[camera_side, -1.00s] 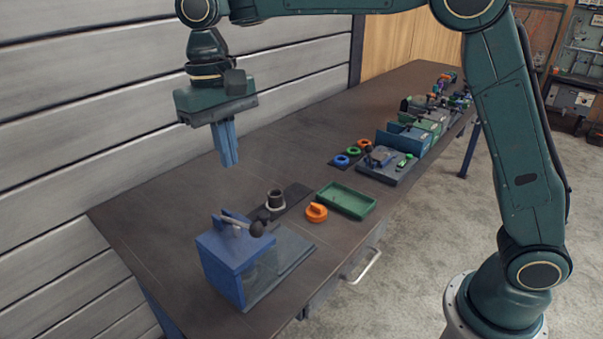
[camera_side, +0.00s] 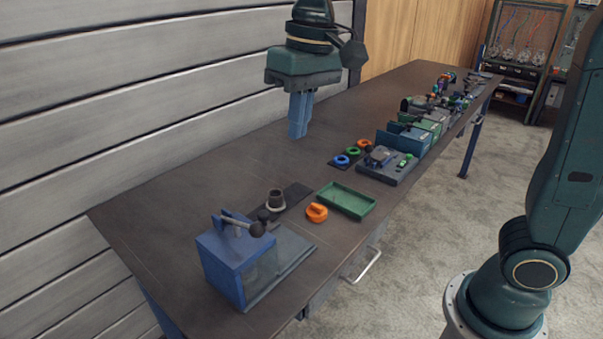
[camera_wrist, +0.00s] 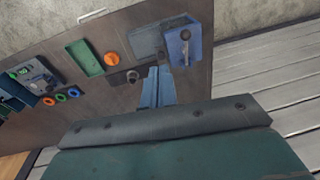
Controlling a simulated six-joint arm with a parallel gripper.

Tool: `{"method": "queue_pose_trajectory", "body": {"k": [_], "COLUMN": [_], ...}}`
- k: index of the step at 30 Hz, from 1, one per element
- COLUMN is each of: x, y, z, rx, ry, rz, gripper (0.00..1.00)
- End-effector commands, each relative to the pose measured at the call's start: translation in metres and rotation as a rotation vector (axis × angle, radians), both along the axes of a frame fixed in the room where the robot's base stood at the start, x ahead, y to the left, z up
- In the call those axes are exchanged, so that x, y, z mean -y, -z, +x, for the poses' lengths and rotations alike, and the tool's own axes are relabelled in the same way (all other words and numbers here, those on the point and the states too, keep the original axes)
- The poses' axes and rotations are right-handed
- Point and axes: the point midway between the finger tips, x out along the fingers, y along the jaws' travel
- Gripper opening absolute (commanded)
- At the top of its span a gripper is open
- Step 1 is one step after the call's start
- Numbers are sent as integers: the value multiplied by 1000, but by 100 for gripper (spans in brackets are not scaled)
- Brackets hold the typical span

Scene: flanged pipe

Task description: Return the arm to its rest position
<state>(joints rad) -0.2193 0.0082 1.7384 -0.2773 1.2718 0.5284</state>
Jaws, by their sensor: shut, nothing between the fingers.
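My gripper (camera_side: 299,134) hangs above the back part of the dark workbench (camera_side: 190,185) in the side view, blue fingers pointing down. The fingers are together with nothing between them. In the wrist view my gripper (camera_wrist: 160,72) points toward the bench, its fingers close side by side. It is clear of everything on the bench. The flanged pipe piece (camera_side: 275,200), a short grey collar, stands upright on a dark mat (camera_side: 297,192) behind the blue clamp fixture (camera_side: 236,262).
An orange round part (camera_side: 316,212) sits beside the green tray (camera_side: 346,200), which looks empty. Small coloured rings (camera_side: 353,151), a grey fixture (camera_side: 386,168) and blue and green boxes (camera_side: 410,138) stand farther right. A plank wall (camera_side: 130,90) runs behind the bench. The bench's left part is clear.

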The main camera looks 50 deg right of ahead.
Motion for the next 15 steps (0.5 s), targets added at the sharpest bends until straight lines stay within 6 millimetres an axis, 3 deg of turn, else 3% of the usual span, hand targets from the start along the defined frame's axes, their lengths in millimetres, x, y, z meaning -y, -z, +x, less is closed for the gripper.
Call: {"method": "queue_pose_trajectory", "body": {"k": [6, 15], "x": [29, 64], "y": [-3, 8], "z": [-39, -92], "rx": [90, 213], "ry": [0, -2], "rz": [9, -10], "gripper": [0, 0]}}
